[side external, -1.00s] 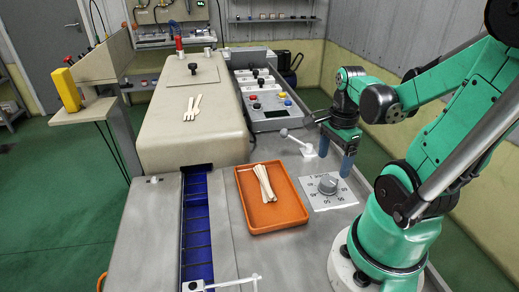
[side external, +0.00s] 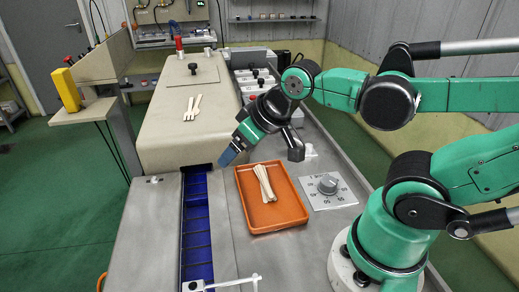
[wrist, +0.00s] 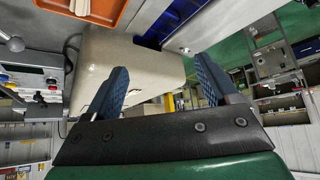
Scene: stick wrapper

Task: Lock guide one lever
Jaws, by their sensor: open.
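I cannot tell which is guide one's lever. My gripper (side external: 228,157) is open and empty, tilted down to the left above the far end of the channel, beside the beige housing. In the wrist view its two blue fingers (wrist: 162,85) are spread apart with nothing between them.
An orange tray (side external: 290,222) with wooden sticks (side external: 265,183) sits right of the channel. A dial plate (side external: 335,200) lies right of it. The metal table between channel and tray is clear.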

